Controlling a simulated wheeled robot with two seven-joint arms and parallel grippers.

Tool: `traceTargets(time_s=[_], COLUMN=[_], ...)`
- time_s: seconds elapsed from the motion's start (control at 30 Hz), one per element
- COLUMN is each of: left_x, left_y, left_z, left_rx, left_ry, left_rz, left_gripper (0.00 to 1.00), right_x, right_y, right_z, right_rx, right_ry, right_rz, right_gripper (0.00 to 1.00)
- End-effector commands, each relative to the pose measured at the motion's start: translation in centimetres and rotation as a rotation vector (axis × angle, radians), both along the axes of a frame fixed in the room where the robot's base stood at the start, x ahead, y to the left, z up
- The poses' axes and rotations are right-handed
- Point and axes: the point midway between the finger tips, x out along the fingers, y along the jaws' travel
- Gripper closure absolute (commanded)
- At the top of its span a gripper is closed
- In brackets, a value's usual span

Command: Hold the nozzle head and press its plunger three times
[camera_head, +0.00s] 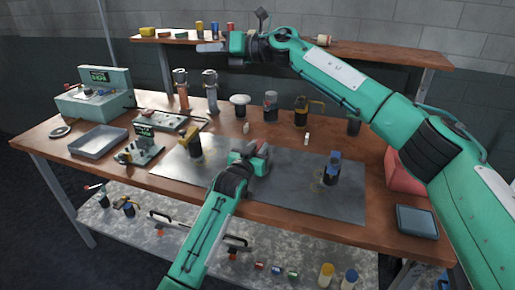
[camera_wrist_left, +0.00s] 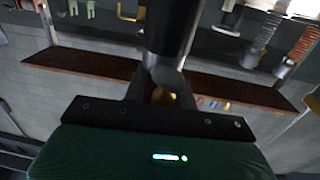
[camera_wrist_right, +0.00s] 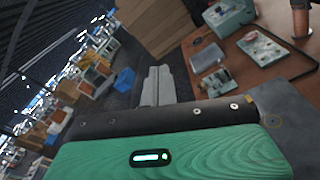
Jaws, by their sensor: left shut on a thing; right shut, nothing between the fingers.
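My left gripper (camera_head: 258,158) is low over the grey mat, left of the mat's middle. In the left wrist view its fingers (camera_wrist_left: 165,82) are shut on the nozzle head (camera_wrist_left: 170,30), which shows as a dark cylinder with a small brass-coloured part between the fingers. In the head view the gripper largely hides it, and I cannot make out its plunger. My right gripper (camera_head: 210,47) is high at the back, in front of the rear shelf. Its pale fingers (camera_wrist_right: 158,85) are shut and empty, far from the nozzle head.
A yellow-topped bottle (camera_head: 193,143) and a blue-topped one (camera_head: 332,168) stand either side of the left gripper. Several bottles stand behind, including one with a brass-coloured top (camera_head: 301,111). A metal tray (camera_head: 98,142) and a green machine (camera_head: 96,95) are left. The mat's front right (camera_head: 300,200) is clear.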

Motion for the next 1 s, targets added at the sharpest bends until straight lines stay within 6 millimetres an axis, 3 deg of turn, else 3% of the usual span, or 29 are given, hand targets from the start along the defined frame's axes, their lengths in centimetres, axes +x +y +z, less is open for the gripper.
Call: traceTargets(time_s=[0.2,0.33,0.47,0.67,0.83,1.0], left_x=[0.0,0.0,0.0,0.0,0.0,0.0], left_y=[0.0,0.0,0.0,0.0,0.0,0.0], left_z=[-0.1,-0.1,-0.1,-0.2,-0.2,-0.2], left_rx=[0.002,0.001,0.001,0.001,0.001,0.001], left_ry=[0.001,0.003,0.003,0.003,0.003,0.003], left_rz=[0.0,0.0,0.0,0.0,0.0,0.0], left_gripper=[1.0,1.0,1.0,1.0,1.0,1.0], right_x=[2.9,5.0,7.2,10.2,11.5,11.3], right_y=[-0.9,-2.5,-4.5,-7.8,-9.9,-11.1], right_z=[5.2,7.1,7.6,5.8,2.2,-2.6], right_rx=[0.38,0.585,0.772,1.014,1.165,1.254], right_ry=[0.215,0.37,0.545,0.843,1.117,1.403], right_rz=[-0.173,-0.283,-0.401,-0.6,-0.786,-0.992], right_gripper=[1.0,1.0,1.0,1.0,1.0,1.0])
